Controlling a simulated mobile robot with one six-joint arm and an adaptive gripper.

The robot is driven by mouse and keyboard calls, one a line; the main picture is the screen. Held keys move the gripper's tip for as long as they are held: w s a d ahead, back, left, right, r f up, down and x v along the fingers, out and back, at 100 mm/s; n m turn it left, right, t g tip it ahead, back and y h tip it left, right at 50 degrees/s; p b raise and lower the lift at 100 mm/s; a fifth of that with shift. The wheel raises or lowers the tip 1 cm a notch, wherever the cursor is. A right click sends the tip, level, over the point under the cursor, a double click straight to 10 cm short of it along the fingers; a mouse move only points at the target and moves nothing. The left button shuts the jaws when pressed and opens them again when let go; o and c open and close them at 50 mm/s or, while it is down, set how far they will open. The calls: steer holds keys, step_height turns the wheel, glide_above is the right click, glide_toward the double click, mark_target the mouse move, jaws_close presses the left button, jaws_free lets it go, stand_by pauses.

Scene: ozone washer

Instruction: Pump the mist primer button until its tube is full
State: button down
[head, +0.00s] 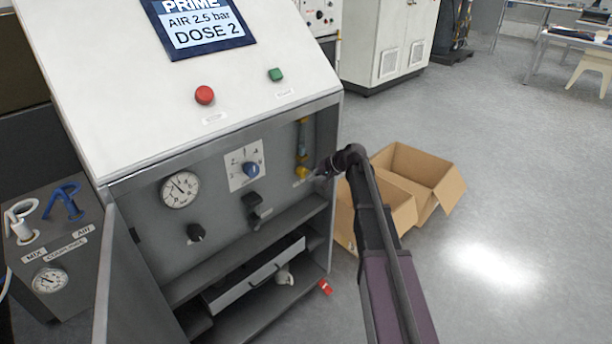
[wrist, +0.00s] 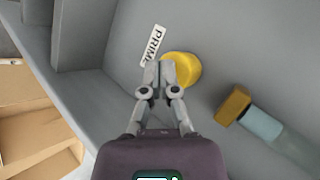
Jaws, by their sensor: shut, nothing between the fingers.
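The yellow primer button (wrist: 184,70) sticks out of the grey panel beside a "PRIME" label (wrist: 153,45) in the wrist view. It also shows in the head view (head: 301,172) at the right end of the open cabinet. The primer tube (wrist: 260,123) has a brass end fitting (wrist: 233,105); it is pale blue near that fitting and greyer farther along. In the head view the tube (head: 302,140) stands upright above the button. My gripper (wrist: 159,68) is shut and empty, its tips overlapping the button's edge. I cannot tell whether they touch it.
The cabinet's screen (head: 200,25) reads "PRIME, AIR 2.5 bar, DOSE 2". A gauge (head: 180,189), a blue knob (head: 251,170) and a black lever (head: 254,208) sit left of the button. Open cardboard boxes (head: 440,180) stand on the floor behind my arm.

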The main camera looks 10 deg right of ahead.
steer(key=shift+w+a, duration=0.5)
steer(key=shift+w, duration=0.25)
stand_by(1.5)
steer(key=shift+s+d, duration=0.1)
stand_by(0.3)
steer(key=shift+s+d, duration=0.35)
steer(key=shift+s, duration=0.2)
steer(key=shift+s+d, duration=0.35)
steer(key=shift+s, duration=0.2)
steer(key=shift+s+d, duration=0.1)
steer(key=shift+s+d, duration=0.7)
steer(key=shift+s, duration=0.25)
steer(key=shift+s+d, duration=0.65)
steer(key=shift+s, duration=0.3)
steer(key=s+a+f+n+g+h, duration=0.1)
steer(key=s+f+n+g+h, duration=0.2)
steer(key=s, duration=1.1)
steer(key=s+a+f+n+g+h, duration=0.15)
steer(key=s+f+h, duration=0.3)
steer(key=s, duration=0.95)
step_height(320, 180, up, 24)
steer(key=d+p, duration=0.1)
steer(key=p, duration=2.2)
steer(key=shift+w+m+h, duration=0.2)
steer(key=shift+m+h, duration=0.15)
steer(key=shift+h, duration=0.1)
